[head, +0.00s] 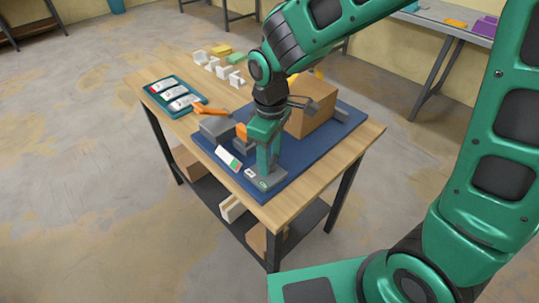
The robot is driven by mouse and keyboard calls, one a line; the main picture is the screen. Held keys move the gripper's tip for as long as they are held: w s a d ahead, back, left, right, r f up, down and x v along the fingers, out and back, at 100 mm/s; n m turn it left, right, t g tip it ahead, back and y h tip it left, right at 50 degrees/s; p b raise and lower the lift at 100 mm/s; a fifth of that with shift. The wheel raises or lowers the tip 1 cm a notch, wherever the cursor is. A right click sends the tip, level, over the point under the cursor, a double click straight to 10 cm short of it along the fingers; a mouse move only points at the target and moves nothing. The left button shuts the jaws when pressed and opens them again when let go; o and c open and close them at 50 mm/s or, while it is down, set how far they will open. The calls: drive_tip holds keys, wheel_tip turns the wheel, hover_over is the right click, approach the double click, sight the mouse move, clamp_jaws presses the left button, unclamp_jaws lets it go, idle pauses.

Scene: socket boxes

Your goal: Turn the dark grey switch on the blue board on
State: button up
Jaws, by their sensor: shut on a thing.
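The blue board (307,168) lies on the wooden table. The dark grey switch (270,184) is near the board's front corner, with a small white label on its plate. My gripper (264,170) points down at it, and its green fingers are shut on it. The fingers hide the part between them, so I cannot tell which way the switch is set.
A teal tray (158,83) and white parts (224,72) stand farther back. The table's right front corner is bare.

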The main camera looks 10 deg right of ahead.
sight(271, 160)
drive_tip(key=shift+w+d+n, duration=0.1)
drive_tip(key=shift+d+n, duration=0.05)
drive_tip(key=shift+n, duration=0.95)
drive_tip(key=o, duration=1.1)
drive_tip(key=shift+c, duration=0.2)
wheel_tip(271, 160, up, 11)
drive_tip(key=shift+f, duration=0.15)
